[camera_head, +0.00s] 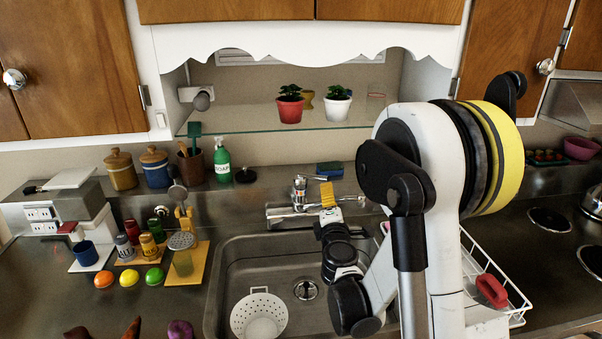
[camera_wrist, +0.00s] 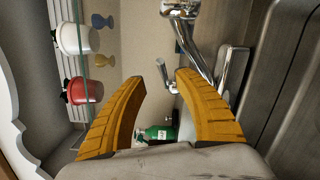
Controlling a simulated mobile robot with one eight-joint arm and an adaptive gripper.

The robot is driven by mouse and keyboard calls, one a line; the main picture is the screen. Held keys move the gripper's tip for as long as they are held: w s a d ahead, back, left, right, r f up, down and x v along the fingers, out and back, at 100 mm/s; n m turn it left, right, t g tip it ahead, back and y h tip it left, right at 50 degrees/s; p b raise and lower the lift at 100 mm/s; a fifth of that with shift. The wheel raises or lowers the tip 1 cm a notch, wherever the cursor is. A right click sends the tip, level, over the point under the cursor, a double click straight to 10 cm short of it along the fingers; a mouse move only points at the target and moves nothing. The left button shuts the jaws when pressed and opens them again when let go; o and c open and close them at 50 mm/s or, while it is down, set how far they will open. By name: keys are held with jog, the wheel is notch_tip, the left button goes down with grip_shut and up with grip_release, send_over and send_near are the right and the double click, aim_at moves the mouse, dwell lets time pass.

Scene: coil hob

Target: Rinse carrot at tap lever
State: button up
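The tap (camera_head: 300,196) stands at the back rim of the sink, with a chrome spout reaching right. In the wrist view its chrome body (camera_wrist: 195,45) is near the top, and the small lever (camera_wrist: 166,76) shows between my fingertips, without clear contact. My gripper (camera_head: 327,192) is beside the tap; in the wrist view my gripper (camera_wrist: 161,75) has its orange fingers apart with nothing held. An orange-brown pointed thing (camera_head: 132,328), possibly the carrot, is cut off at the bottom edge of the head view.
The sink (camera_head: 222,285) holds a white colander (camera_head: 259,316). A green soap bottle (camera_head: 222,162) and blue sponge (camera_head: 330,169) stand behind it. A glass shelf with a red pot (camera_head: 290,110) and white pot (camera_head: 337,108) hangs above. A dish rack (camera_head: 515,298) is right.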

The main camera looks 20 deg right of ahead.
aim_at(325, 180)
jog(key=shift+n, duration=0.3)
jog(key=x, duration=0.7)
jog(key=b+x, duration=0.1)
jog(key=x, duration=0.3)
jog(key=shift+w+a+f, duration=0.1)
jog(key=shift+a+f, duration=0.15)
jog(key=shift+a, duration=0.05)
grip_shut()
